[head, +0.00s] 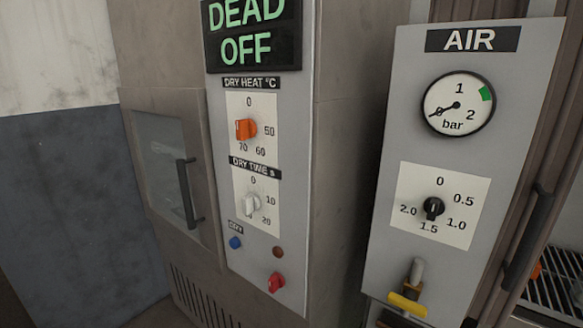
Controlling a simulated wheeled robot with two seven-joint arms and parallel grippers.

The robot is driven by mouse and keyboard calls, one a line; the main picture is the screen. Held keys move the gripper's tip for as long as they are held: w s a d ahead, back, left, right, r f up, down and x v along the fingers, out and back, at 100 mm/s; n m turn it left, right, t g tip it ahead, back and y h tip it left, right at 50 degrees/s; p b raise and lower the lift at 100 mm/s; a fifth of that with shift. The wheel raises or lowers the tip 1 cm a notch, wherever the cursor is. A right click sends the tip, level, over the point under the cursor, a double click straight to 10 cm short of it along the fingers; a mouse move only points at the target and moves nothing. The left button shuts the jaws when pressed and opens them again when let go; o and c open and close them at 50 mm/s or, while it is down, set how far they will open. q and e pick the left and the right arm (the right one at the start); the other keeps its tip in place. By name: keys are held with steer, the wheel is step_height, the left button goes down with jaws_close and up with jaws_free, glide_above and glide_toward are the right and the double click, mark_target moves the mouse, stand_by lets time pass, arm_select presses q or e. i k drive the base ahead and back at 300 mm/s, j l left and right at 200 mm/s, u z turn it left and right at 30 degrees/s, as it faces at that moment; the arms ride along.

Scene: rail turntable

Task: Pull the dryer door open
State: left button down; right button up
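The dryer door (173,177) is on the left of the head view, on the cabinet's face beside the control panel. It has a glass window and a dark vertical bar handle (189,193) near its right edge. The door appears shut, flush with its frame. Neither of my grippers shows in the head view, so nothing is seen touching the handle.
Right of the door is the dryer panel (264,200) with an orange heat knob (245,129), white time knob (251,205), blue button (235,242) and red switch (276,282). An AIR panel (388,146) with gauge (458,104) and yellow-handled valve (408,303) stands further right. Another dark handle (527,238) is at the right edge.

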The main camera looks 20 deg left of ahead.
mark_target(191, 104)
steer(key=u, duration=1.5)
